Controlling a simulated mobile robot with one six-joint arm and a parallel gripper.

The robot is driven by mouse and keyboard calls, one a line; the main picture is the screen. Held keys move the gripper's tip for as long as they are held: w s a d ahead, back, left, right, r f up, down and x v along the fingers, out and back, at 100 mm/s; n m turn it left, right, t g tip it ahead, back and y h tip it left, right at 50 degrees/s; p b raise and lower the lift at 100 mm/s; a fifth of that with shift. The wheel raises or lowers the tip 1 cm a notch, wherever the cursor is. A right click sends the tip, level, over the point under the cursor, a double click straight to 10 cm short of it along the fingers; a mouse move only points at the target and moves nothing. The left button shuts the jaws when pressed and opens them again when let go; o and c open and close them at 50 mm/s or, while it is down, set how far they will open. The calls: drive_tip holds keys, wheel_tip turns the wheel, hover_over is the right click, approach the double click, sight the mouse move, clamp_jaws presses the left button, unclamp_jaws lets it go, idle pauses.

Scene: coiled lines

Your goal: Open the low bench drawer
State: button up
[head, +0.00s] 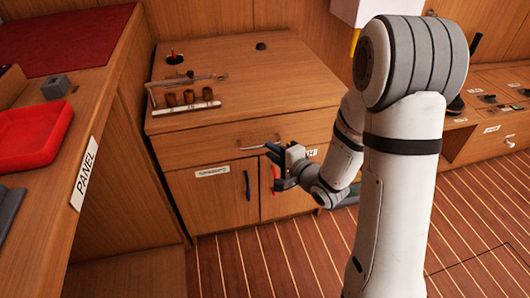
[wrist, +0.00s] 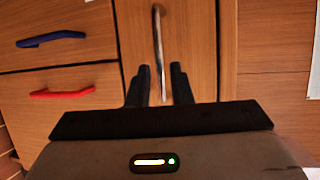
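The low wooden bench (head: 240,75) stands ahead, with one wide drawer (head: 205,153) under its top. The drawer looks shut. Its slim silver handle (head: 252,147) runs across its front and shows upright in the turned wrist view (wrist: 157,40). My gripper (head: 272,153) is at the right part of the drawer front. In the wrist view my two dark fingers (wrist: 161,70) are apart, with the lower end of the handle showing between them. I cannot tell whether either finger touches it.
Below the drawer are two doors, with a blue handle (head: 247,184) and a red handle (wrist: 62,92). Small brown cups (head: 188,97) and a rack sit on the bench top. A counter with a red tray (head: 35,135) is at left. The striped floor (head: 275,260) in front is clear.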

sight(263, 145)
drive_tip(key=x, duration=0.5)
drive_tip(key=shift+w+b, duration=0.1)
drive_tip(key=shift+b, duration=0.3)
clamp_jaws()
